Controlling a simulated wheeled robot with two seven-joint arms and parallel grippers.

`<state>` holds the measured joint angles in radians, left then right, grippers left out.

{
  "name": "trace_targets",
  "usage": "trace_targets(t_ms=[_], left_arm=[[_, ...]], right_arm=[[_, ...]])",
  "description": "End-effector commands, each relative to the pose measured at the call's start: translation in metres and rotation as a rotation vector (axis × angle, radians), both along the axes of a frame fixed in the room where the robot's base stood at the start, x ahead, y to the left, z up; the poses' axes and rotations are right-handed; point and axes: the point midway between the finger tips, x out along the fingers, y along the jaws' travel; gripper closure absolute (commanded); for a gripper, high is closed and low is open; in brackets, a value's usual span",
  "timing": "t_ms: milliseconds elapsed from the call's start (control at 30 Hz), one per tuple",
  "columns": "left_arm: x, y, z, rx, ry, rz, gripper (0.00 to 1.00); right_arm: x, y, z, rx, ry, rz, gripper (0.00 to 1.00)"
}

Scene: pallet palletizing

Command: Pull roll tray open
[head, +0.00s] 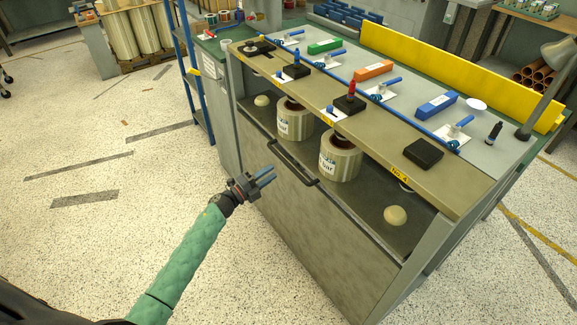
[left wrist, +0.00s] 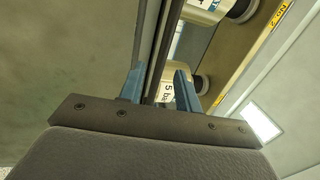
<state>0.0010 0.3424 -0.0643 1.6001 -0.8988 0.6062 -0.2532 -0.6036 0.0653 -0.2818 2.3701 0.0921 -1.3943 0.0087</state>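The roll tray is a grey-brown drawer in the bench with a tall front panel (head: 310,222) and a dark bar handle (head: 292,164) near its top edge. Two wrapped rolls, a left roll (head: 294,122) and a right roll (head: 341,158), stand in it. My left gripper (head: 267,176) is in front of the panel, just left of the handle, with its two blue fingers apart. In the left wrist view the open fingers (left wrist: 159,85) point at the tray, and a dark bar (left wrist: 165,50) runs between them. Contact cannot be told. My right gripper is out of view.
The bench top (head: 400,140) above the tray carries colored blocks, blue-handled tools and a black box (head: 423,152). A blue ladder-like frame (head: 190,75) stands at the bench's left. The speckled floor (head: 90,150) in front is clear.

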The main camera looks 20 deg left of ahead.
Motion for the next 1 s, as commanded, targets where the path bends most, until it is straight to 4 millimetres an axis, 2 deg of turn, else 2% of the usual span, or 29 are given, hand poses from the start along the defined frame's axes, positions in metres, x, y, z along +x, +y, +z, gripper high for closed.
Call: trace_targets(t_ms=[167, 633, 1000], left_arm=[[0.005, -0.008, 0.004, 0.012, -0.017, -0.01, 0.66], [0.052, -0.044, 0.016, 0.01, -0.016, -0.008, 0.66], [0.059, -0.049, 0.015, 0.011, -0.014, -0.008, 0.66]], right_arm=[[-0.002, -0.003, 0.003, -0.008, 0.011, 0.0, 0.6], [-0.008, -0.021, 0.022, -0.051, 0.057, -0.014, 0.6], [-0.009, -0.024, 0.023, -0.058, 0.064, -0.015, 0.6]])
